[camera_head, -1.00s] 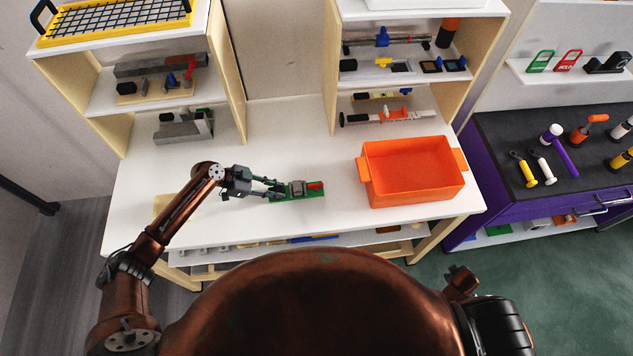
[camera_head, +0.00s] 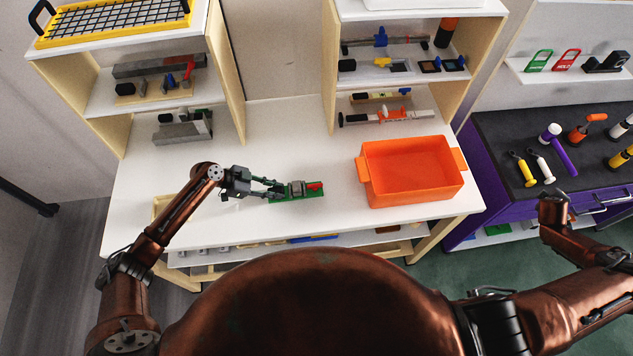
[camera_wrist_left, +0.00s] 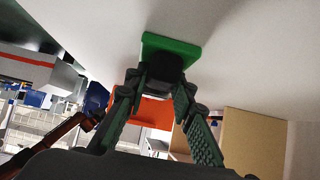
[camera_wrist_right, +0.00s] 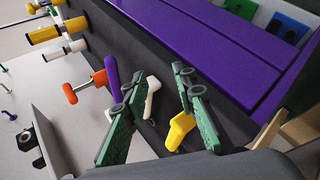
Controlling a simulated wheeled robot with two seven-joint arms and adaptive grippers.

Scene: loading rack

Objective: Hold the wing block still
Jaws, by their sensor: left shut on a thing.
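The wing block (camera_head: 297,196) lies on the white worktop, left of the orange bin. It has a green base with a grey part and a red piece on top. In the left wrist view its green base (camera_wrist_left: 170,44) shows beyond the fingertips, with a dark part between them. My left gripper (camera_head: 277,189) reaches in from the left and is shut on the block's near end; the fingers also show in the left wrist view (camera_wrist_left: 160,82). My right gripper (camera_wrist_right: 149,87) is open and empty, over the purple tool bench; its fingers cannot be made out in the head view.
The orange bin (camera_head: 412,170) stands on the right of the worktop (camera_head: 240,220). Shelves with tools and parts rise behind. The purple bench (camera_head: 500,215) at the right carries a yellow-handled tool (camera_wrist_right: 181,130), a white one and several hammers.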

